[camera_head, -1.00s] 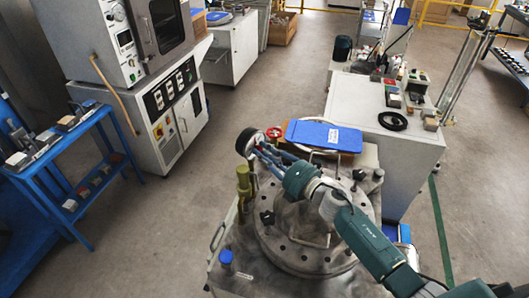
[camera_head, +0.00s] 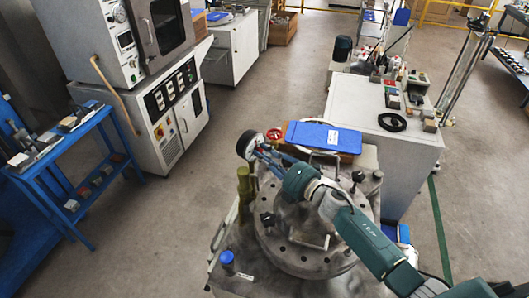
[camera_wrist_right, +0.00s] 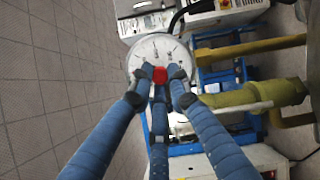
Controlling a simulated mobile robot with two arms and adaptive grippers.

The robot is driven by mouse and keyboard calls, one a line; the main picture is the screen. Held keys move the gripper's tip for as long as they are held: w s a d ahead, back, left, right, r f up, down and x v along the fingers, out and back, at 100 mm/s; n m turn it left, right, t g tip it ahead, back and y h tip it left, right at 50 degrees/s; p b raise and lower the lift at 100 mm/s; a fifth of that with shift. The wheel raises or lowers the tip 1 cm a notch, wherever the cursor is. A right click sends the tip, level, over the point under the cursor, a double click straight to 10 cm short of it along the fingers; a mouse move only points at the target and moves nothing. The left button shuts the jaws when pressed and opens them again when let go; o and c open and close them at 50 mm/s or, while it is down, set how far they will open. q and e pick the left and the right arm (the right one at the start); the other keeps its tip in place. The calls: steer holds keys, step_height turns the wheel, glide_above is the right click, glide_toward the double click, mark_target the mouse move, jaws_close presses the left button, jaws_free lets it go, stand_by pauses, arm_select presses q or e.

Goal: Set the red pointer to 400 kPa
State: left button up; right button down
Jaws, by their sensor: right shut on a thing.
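The round pressure gauge (camera_head: 246,145) stands at the left back of the metal test rig in the head view. Its white dial (camera_wrist_right: 150,48) faces my right wrist camera, with dark needles and marks too small to read. A small red piece (camera_wrist_right: 158,74) sits at the dial's lower edge; it looks like the red pointer's knob. My right gripper (camera_head: 259,151), with blue fingers, reaches the gauge from the right. In the right wrist view its fingertips (camera_wrist_right: 161,74) are closed around the red piece and partly hide the lower dial. My left gripper is not in view.
The round bolted flange (camera_head: 306,256) lies below my right arm. A brass-coloured post (camera_head: 244,185) stands close in front. Yellow pipes (camera_wrist_right: 250,48) run right of the dial.

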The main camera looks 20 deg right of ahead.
steer(key=m+p, duration=0.2)
steer(key=m, duration=0.2)
steer(key=shift+d+r+m+p, duration=0.1)
steer(key=shift+m+p, duration=0.2)
steer(key=shift+p, duration=0.1)
steer(key=shift+m+g+p, duration=0.3)
steer(key=shift+m+p, duration=0.1)
steer(key=shift+m, duration=0.5)
steer(key=c, duration=1.6)
jaws_free()
steer(key=shift+c, duration=0.2)
steer(key=shift+s, duration=0.1)
steer(key=v, duration=1.1)
steer(key=shift+s+d, duration=0.25)
steer(key=shift+s, duration=0.1)
